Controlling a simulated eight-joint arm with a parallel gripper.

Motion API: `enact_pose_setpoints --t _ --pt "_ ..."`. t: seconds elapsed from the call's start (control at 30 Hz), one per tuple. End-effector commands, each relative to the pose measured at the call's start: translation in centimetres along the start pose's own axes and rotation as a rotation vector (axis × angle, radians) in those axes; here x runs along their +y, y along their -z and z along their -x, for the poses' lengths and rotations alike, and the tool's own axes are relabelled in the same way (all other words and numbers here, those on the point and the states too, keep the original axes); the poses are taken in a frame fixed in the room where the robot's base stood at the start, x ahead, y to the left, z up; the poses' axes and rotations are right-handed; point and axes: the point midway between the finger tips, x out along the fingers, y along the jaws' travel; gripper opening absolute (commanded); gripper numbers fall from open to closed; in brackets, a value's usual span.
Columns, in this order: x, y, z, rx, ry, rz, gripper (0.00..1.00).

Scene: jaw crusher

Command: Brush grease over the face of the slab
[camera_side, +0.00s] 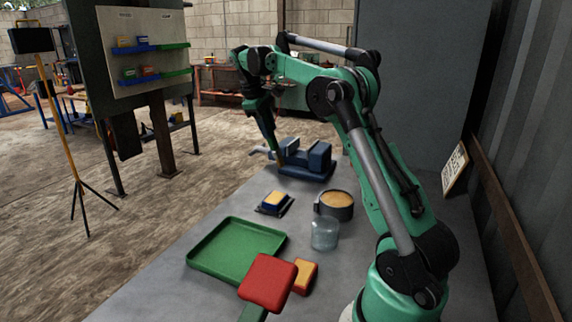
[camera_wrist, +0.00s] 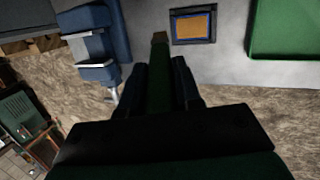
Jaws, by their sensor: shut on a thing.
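My gripper (camera_side: 268,122) points down over the far end of the bench, shut on a green-handled brush (camera_wrist: 159,80). The brush's tan tip shows beyond the fingers in the wrist view and hangs in front of the blue vise (camera_side: 318,158) in the side view. I cannot tell whether the tip touches anything. What looks like the slab (camera_side: 275,199), an orange-yellow face with a blue edge, lies in a dark holder nearer the camera; it also shows right of the tip in the wrist view (camera_wrist: 194,25). A round dark pot (camera_side: 335,211) holds tan material, perhaps the grease.
A clear jar (camera_side: 324,235) stands by the pot. A green tray (camera_side: 215,268) lies empty on the bench (camera_side: 175,293). A red block (camera_side: 267,282) and an orange block (camera_side: 304,276) are at the front. The vise also shows left in the wrist view (camera_wrist: 112,25).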

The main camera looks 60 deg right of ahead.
Motion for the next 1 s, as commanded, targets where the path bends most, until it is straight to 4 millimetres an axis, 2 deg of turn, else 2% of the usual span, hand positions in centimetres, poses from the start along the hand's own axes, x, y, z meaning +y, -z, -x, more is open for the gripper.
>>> enact_pose_setpoints --t 0.27,0.43,1.0 --pt "0.3 -0.2 0.9 0.000 0.000 0.000 0.00" --pt "0.2 -0.1 0.5 0.000 0.000 0.000 0.00" --pt "-1.2 0.7 -4.0 0.000 0.000 0.000 0.00"
